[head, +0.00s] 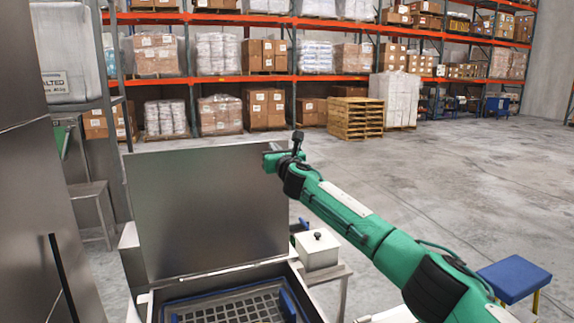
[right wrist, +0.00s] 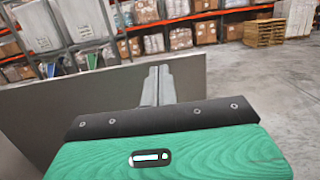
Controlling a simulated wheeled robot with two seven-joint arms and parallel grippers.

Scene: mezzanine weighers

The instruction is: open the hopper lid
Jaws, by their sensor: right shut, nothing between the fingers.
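The hopper lid (head: 208,212) is a flat grey metal panel. It stands raised, close to upright, at the back of the hopper (head: 235,278), whose inside with a dark grid is exposed. My right gripper (head: 272,158) is at the lid's upper right edge in the head view. In the right wrist view its fingers (right wrist: 158,85) are shut together with nothing between them, and they overlap the lid (right wrist: 60,110). I cannot tell if they touch it. My left gripper does not show.
A white box with a black knob (head: 317,250) stands right of the hopper. A blue-topped stool (head: 514,280) is at the lower right. A tall metal cabinet (head: 40,200) stands at the left.

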